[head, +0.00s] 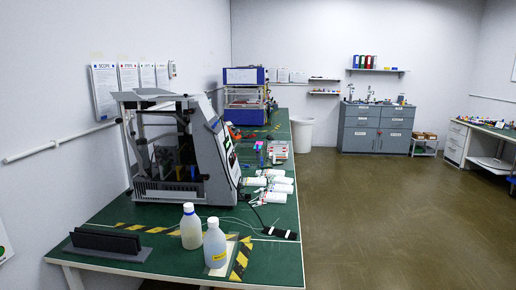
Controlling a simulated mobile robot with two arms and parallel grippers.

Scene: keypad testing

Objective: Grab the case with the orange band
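I cannot make out a case with an orange band in the head view. A small orange-red object (235,132) shows on the green bench (277,259), partly hidden behind the grey and white machine (222,155); its shape is too small to tell. Neither of my grippers is in view.
Two bottles (191,227) stand at the bench's near end beside a dark slotted block (106,241). Several white bottles (276,188) lie by the right edge. A blue-framed machine (245,92) and white bin (302,134) stand farther back. Grey cabinets (377,127) line the far wall. The floor (400,215) is clear.

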